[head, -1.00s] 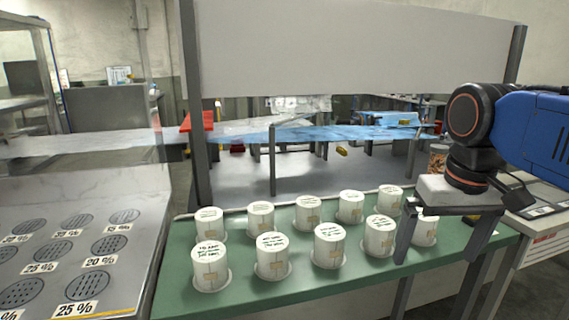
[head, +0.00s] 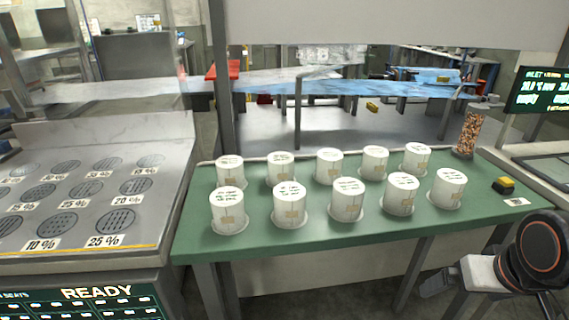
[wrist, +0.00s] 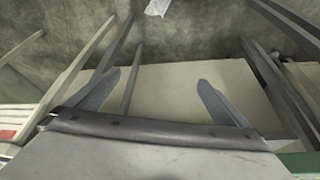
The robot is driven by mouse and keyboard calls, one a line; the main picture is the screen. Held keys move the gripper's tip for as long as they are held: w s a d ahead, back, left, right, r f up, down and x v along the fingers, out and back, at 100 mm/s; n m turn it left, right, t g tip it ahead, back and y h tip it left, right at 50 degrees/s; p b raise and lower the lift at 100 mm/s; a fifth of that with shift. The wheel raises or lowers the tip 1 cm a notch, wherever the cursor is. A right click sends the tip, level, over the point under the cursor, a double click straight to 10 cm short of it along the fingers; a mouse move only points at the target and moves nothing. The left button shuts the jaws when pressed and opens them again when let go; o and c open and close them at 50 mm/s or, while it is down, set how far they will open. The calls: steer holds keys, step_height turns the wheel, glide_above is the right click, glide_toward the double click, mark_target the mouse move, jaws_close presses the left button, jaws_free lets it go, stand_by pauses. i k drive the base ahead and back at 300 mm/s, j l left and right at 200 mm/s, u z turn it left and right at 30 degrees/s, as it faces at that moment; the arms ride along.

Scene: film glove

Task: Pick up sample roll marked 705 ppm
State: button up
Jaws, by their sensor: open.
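Several white sample rolls stand upright in two rows on a green bench (head: 330,236). The front row includes a left roll (head: 228,212), a middle roll (head: 347,200) and a right roll (head: 447,189); the back row includes a left roll (head: 230,171) and a right roll (head: 417,159). Their tops carry handwriting too small to read, so I cannot tell which is marked 705 ppm. My gripper (head: 442,296) is low at the right, in front of the bench and apart from the rolls. In the wrist view my gripper (wrist: 155,97) is open and empty, its two fingers spread.
A steel plate (head: 165,210) with perforated discs and percent labels lies left. A READY screen (head: 95,300) is below it. A jar of brown granules (head: 468,135) and a yellow-black object (head: 503,187) sit at the bench's right end. A post (head: 223,90) rises behind the bench.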

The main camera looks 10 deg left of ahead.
mark_target(281, 165)
steer(key=k+j, duration=0.1)
steer(key=j, duration=0.3)
steer(key=j+z, duration=0.15)
steer(key=j, duration=0.3)
steer(key=k+j, duration=0.15)
steer(key=j, duration=0.2)
steer(key=k+j+z, duration=0.15)
steer(key=j, duration=0.3)
steer(key=k+j, duration=0.1)
steer(key=j, duration=0.25)
steer(key=z, duration=0.05)
